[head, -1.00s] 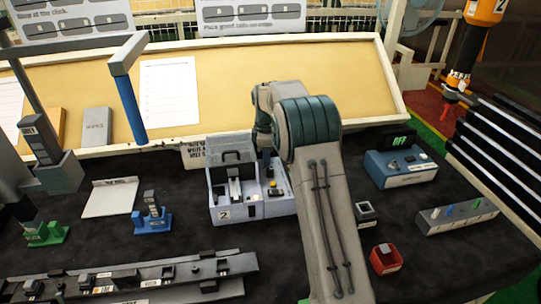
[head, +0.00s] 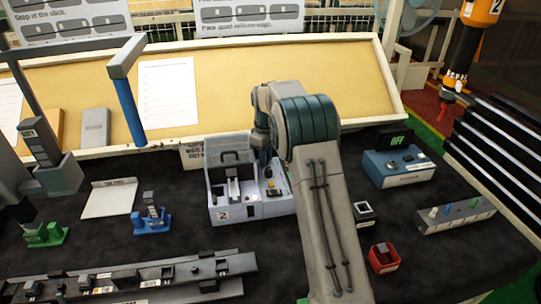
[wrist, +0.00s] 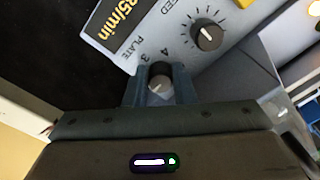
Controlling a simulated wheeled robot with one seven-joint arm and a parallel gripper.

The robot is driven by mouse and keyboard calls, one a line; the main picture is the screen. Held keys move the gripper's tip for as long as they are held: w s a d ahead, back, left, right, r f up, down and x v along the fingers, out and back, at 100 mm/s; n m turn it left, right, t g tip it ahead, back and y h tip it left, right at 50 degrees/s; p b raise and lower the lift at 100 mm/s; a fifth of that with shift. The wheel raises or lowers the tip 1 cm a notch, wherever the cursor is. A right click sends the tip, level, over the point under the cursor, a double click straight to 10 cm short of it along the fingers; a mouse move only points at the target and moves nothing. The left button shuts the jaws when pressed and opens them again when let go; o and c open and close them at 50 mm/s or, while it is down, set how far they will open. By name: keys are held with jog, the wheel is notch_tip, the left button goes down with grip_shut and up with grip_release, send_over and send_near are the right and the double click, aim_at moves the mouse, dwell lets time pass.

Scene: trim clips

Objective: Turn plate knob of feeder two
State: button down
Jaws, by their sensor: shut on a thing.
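Feeder two is the pale grey box (head: 234,212) with a "2" label, mid-table in the head view. In the wrist view the plate knob (wrist: 159,86) is a small round grey knob with a dark top, beside the word "PLATE" and the figures 3 and 4. My gripper (wrist: 159,88) is shut on it, one finger on each side. The speed knob (wrist: 207,37), black with a white pointer, stands apart to the upper right, near a yellow-lit display (wrist: 112,18) reading "35/min".
A blue box (head: 400,168) with an "OFF" display stands right of my arm. A red bin (head: 384,258) and a small grey square holder (head: 364,212) lie nearer. Blue (head: 152,222) and green (head: 44,236) stands are left. A grey rail (head: 130,278) runs along the front.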

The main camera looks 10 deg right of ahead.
jog(key=m, duration=0.4)
jog(key=shift+w+a+r+m, duration=0.1)
jog(key=shift+a+r+m, duration=0.1)
jog(key=shift+a+m, duration=0.1)
jog(key=m, duration=0.4)
jog(key=shift+m, duration=0.3)
jog(key=m+p, duration=0.1)
jog(key=m, duration=0.3)
jog(key=shift+w+r+m, duration=0.1)
jog(key=shift+m, duration=2.4)
jog(key=shift+d, duration=0.1)
jog(key=c, duration=1.2)
grip_release()
jog(key=shift+f, duration=0.2)
